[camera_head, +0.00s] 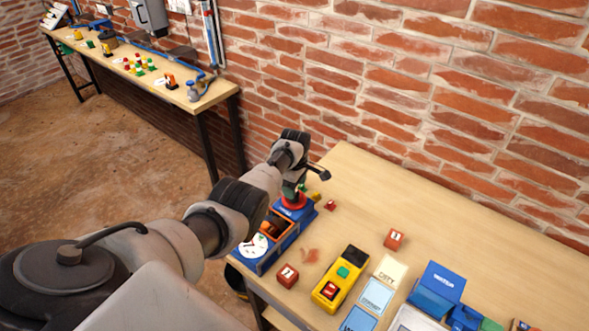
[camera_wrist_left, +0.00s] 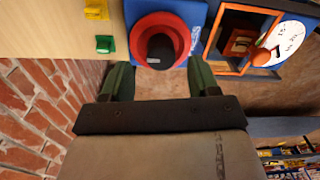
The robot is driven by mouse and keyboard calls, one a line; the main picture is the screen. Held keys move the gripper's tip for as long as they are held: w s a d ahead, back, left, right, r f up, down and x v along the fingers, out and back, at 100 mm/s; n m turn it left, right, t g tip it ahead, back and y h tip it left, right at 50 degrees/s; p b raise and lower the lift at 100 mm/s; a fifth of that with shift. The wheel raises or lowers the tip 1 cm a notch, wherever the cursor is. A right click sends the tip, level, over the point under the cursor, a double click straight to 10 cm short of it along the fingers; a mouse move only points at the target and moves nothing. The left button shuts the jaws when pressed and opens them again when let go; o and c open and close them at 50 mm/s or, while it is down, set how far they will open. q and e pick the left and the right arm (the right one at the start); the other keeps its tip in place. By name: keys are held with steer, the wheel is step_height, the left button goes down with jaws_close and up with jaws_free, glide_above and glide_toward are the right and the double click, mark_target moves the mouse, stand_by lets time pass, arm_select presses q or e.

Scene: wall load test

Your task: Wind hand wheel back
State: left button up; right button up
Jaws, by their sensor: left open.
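The hand wheel (camera_head: 293,204) is red and sits on the back end of a blue unit (camera_head: 265,252) at the left side of the near table. In the left wrist view the wheel (camera_wrist_left: 143,22) is a red ring with a dark centre on a blue plate. My left gripper (camera_head: 298,189) is over the wheel and partly hides it. Its green fingers (camera_wrist_left: 160,78) are apart, with nothing between them, near the wheel's edge; I cannot tell if they touch it. The unit has an orange-framed window (camera_wrist_left: 240,40) and a white dial (camera_wrist_left: 283,43). My right gripper is not in view.
Small red blocks (camera_head: 288,275) and a yellow button box (camera_head: 340,279) stand near the unit. Green (camera_wrist_left: 105,44) and yellow (camera_wrist_left: 96,10) blocks lie close to the wheel. A brick wall (camera_head: 420,90) runs behind the table. The table's back middle is clear.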

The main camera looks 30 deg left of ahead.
arm_select(q)
step_height(320, 180, up, 8)
stand_by(0.4)
stand_by(0.4)
